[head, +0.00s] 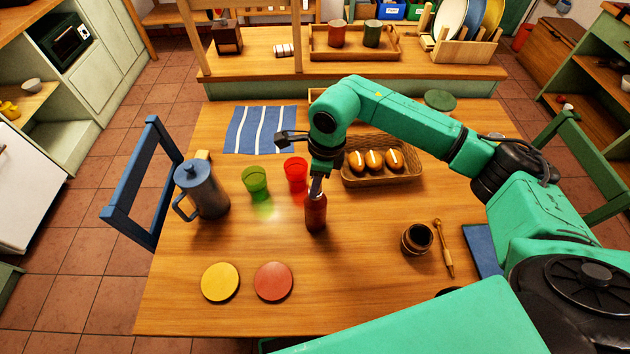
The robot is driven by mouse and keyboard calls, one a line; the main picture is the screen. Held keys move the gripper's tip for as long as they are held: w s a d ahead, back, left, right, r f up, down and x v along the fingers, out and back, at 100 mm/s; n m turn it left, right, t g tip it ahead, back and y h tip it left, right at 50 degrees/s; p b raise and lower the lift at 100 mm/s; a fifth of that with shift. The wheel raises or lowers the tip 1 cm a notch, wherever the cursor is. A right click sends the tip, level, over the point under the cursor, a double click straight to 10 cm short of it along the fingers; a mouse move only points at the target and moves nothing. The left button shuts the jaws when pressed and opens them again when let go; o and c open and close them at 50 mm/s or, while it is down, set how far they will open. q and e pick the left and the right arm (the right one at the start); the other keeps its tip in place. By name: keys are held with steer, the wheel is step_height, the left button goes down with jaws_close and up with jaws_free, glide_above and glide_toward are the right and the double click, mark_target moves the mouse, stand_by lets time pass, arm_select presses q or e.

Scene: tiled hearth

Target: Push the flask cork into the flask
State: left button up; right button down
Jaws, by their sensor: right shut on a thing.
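The flask (316,213) is a small red-brown bottle standing upright near the middle of the wooden table. My right gripper (316,188) points down from above, with its fingertips at the top of the flask. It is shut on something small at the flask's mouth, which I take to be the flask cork. The cork itself is hidden between the fingers, so I cannot tell how deep it sits. My left gripper is not in view.
A red cup (296,174), a green cup (255,183) and a blue-grey pot (204,190) stand left of the flask. A basket (384,181) of rolls and a brown jar (416,239) are to the right. Yellow (220,281) and red (273,281) discs lie in front.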

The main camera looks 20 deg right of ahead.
stand_by(0.4)
steer(key=shift+c, duration=2.4)
jaws_free()
steer(key=shift+o, duration=1.4)
steer(key=shift+b, duration=0.3)
